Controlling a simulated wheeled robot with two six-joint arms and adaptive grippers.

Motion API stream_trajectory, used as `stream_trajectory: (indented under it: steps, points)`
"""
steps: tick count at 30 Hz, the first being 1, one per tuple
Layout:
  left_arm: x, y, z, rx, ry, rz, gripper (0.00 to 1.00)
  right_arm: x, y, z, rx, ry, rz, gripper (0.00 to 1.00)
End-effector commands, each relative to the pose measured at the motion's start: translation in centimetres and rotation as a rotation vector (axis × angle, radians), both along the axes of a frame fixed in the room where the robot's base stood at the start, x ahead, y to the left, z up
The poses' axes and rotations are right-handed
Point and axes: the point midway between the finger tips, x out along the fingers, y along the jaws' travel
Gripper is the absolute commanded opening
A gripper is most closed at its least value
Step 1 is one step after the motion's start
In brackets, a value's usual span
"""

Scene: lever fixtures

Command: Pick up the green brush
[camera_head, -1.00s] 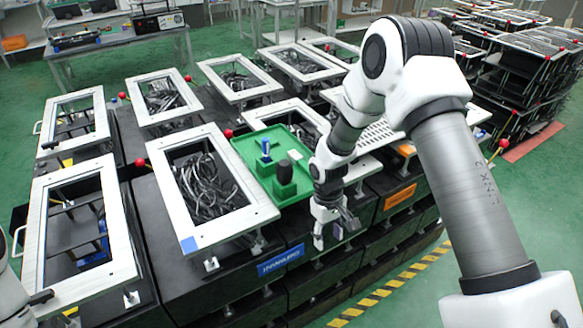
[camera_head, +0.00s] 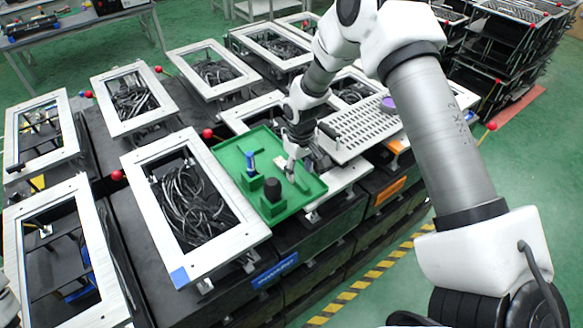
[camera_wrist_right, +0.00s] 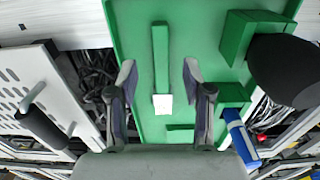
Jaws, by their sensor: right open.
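The green brush (camera_wrist_right: 160,58) lies flat on the green tray (camera_wrist_right: 205,25), a thin green handle with a white end. In the head view its white part (camera_head: 280,160) shows beside my right gripper (camera_head: 299,170), which partly hides the handle. In the right wrist view my right gripper (camera_wrist_right: 159,78) is open and empty. Its two fingers are apart, one on each side of the brush, with clear gaps to it. How high they are above the tray I cannot tell. My left gripper is out of view.
In the tray, a blue item (camera_head: 251,162) and a dark rounded item (camera_head: 272,188) stand in green holders close by. A perforated white plate (camera_head: 365,128) with a black handle lies to the right. White frames (camera_head: 203,262) with cables surround the tray.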

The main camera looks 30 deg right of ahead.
Motion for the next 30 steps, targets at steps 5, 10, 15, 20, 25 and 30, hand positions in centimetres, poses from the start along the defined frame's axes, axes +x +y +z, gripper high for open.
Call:
stream_trajectory:
  steps: [5, 10, 15, 20, 25, 30]
  points:
    - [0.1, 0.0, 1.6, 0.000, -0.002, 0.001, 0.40, 0.0, 0.0, -2.6, -0.001, 0.003, 0.001, 0.50]
    - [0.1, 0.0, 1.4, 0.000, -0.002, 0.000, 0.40, 0.1, 0.0, -3.0, 0.000, -0.001, 0.000, 0.50]
    - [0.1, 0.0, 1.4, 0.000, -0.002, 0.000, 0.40, 0.1, 0.0, -3.0, 0.000, 0.000, 0.000, 0.11]
    - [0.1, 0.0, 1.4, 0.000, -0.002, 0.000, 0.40, 0.1, 0.0, -3.0, 0.000, 0.000, 0.000, 0.00]
    - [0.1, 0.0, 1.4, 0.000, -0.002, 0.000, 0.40, 0.1, 0.0, -3.0, 0.000, 0.000, 0.000, 0.00]
    - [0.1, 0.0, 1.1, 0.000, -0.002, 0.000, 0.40, 0.1, 0.0, -2.5, 0.000, -0.001, 0.000, 0.00]
